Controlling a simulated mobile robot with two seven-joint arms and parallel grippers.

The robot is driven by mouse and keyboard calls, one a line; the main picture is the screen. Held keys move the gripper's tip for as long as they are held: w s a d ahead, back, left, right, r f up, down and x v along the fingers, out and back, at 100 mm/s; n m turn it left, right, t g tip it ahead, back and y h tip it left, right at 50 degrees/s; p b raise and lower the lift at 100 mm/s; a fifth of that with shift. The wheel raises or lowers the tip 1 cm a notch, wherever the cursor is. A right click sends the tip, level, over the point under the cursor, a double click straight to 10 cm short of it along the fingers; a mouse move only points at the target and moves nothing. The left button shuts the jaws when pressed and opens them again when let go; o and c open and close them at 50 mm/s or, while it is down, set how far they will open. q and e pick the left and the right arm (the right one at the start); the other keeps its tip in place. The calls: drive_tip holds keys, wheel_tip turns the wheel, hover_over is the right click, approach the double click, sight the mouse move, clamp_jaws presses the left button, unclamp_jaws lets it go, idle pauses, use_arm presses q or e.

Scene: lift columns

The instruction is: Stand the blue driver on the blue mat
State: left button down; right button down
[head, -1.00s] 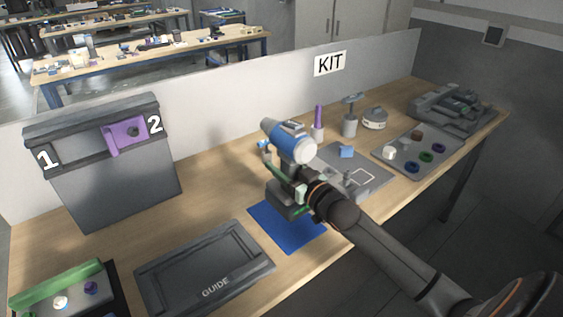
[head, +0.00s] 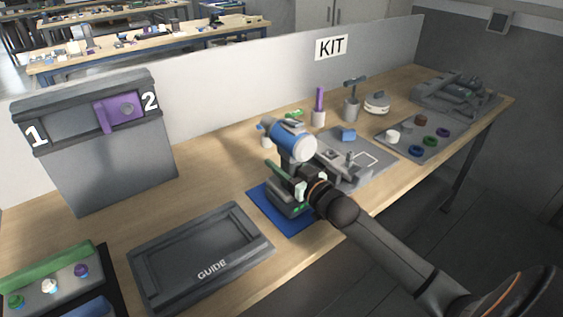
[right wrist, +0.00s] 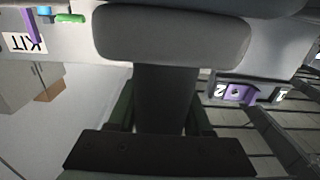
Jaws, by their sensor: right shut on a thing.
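The blue driver (head: 288,143) has a blue and grey body, a dark handle and a wide grey base (head: 290,203). It is upright, with its base over the blue mat (head: 262,206); I cannot tell whether the base touches the mat. My right gripper (head: 297,184) is shut on the driver's handle. In the upside-down right wrist view, the dark handle (right wrist: 165,95) is between the green-edged fingers, with a rounded grey block of the driver (right wrist: 170,35) beyond. My left gripper is not in view.
The GUIDE tray (head: 200,260) lies left of the mat. A grey fixture (head: 345,165) stands close on the right, with a parts tray (head: 420,140) beyond. A purple-handled tool (head: 319,105) stands behind. A grey panel (head: 100,150) stands at left. Bare bench lies behind the mat.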

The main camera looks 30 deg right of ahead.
drive_tip(key=shift+f, duration=0.1)
idle(0.8)
drive_tip(key=shift+c, duration=1.5)
unclamp_jaws()
drive_tip(key=shift+f, duration=0.1)
drive_tip(key=shift+o, duration=0.3)
drive_tip(key=shift+f, duration=0.3)
drive_tip(key=s, duration=1.2)
drive_tip(key=shift+s+d+r, duration=0.25)
drive_tip(key=shift+d, duration=0.2)
